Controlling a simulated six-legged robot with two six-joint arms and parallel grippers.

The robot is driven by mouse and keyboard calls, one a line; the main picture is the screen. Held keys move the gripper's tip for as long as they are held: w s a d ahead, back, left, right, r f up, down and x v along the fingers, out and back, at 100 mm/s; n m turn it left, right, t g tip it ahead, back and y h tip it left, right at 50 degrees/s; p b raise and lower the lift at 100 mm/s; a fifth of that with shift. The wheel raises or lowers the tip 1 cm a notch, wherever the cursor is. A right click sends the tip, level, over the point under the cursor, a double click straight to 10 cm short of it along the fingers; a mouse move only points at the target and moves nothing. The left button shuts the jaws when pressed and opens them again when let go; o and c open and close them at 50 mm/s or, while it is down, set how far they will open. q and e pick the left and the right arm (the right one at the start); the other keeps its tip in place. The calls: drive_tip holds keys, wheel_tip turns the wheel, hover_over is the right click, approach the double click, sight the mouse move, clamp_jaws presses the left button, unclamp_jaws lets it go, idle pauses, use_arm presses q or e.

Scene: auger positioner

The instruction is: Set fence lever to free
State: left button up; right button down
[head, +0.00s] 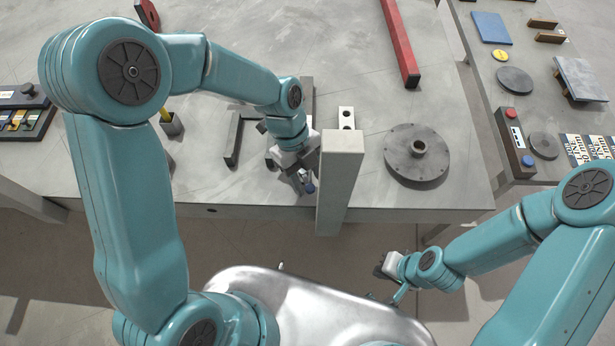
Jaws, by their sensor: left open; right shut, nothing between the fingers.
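My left gripper (303,178) is over the front part of the grey table, pointing down just left of a tall grey post (340,180). It is open. A small dark-blue tip (310,187) shows right at its fingers; it may be the lever's knob, but the gripper hides most of it. I cannot tell whether the fingers touch it or which way the lever is set. My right gripper (384,268) is shut and empty, below and in front of the table's front edge.
A round grey flanged disc (417,153) lies right of the post. A dark angled bracket (233,140) stands left of my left gripper. A red bar (400,45) lies at the back. A side table (480,75) at right holds a button box (514,143).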

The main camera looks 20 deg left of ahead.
use_arm(q)
drive_tip(key=shift+s+f, duration=0.2)
drive_tip(key=shift+f, duration=0.25)
drive_tip(key=shift+d, duration=0.1)
clamp_jaws()
drive_tip(key=shift+a+f+m+b, duration=0.2)
drive_tip(key=shift+a+m+b, duration=0.1)
drive_tip(key=shift+m+b, duration=0.45)
drive_tip(key=shift+s+a+r+m+g+y, duration=0.15)
drive_tip(key=shift+a+m+g+y, duration=0.1)
drive_tip(key=shift+m, duration=0.4)
drive_tip(key=shift+s+a+r+m+g+y, duration=0.15)
drive_tip(key=shift+a+m+g, duration=0.1)
drive_tip(key=shift+m, duration=0.35)
drive_tip(key=shift+w, duration=0.1)
unclamp_jaws()
drive_tip(key=shift+f, duration=0.1)
